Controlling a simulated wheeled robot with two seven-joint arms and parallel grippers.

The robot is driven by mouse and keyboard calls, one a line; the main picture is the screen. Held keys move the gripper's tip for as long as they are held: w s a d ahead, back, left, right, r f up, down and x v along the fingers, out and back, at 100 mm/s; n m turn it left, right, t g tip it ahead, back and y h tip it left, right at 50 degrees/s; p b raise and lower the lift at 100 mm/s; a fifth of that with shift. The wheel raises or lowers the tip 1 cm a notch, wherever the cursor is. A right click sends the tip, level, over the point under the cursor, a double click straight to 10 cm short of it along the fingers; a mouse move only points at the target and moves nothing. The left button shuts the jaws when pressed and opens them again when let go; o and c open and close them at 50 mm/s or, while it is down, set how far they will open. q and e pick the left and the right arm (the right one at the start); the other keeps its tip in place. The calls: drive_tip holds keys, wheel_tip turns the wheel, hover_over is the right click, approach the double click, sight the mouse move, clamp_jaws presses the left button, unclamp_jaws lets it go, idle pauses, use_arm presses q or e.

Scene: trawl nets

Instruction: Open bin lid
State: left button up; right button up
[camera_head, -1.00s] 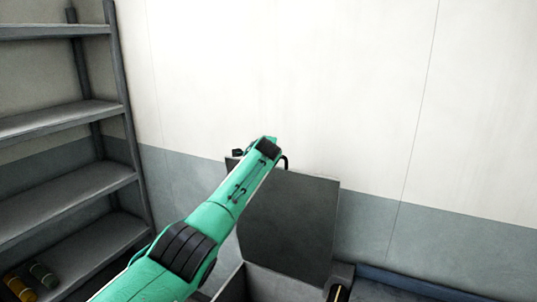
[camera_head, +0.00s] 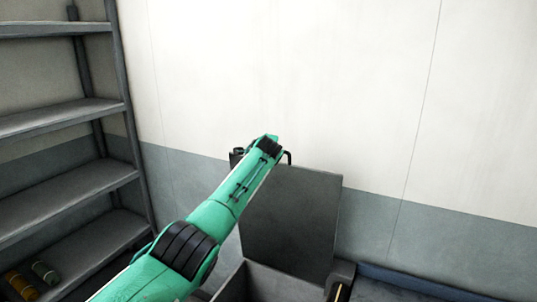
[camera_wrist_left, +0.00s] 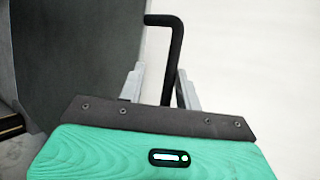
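The dark grey bin lid (camera_head: 292,222) stands raised, close to upright, above the open bin (camera_head: 262,284) in the head view. Its flat panel also fills the upper left of the left wrist view (camera_wrist_left: 75,50). The black bar handle (camera_wrist_left: 174,45) sticks out from the lid's edge, and its bent end shows in the head view (camera_head: 289,156). My left gripper (camera_wrist_left: 160,84) has its two grey fingers apart, one on each side of the handle bar, with gaps visible. In the head view my green left arm hides part of the lid's left side. My right gripper is not in view.
A grey metal shelf unit (camera_head: 70,125) stands at the left, with yellow and green cylinders (camera_head: 32,278) on a low shelf. A white and grey wall (camera_head: 400,100) is behind the lid. A dark block with a yellow strip (camera_head: 340,287) sits at the bin's right.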

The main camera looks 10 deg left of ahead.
use_arm(q)
drive_tip(key=shift+s, duration=0.1)
drive_tip(key=b+v, duration=0.7)
drive_tip(key=v, duration=0.6)
drive_tip(key=shift+s, duration=0.3)
drive_tip(key=shift+r, duration=0.15)
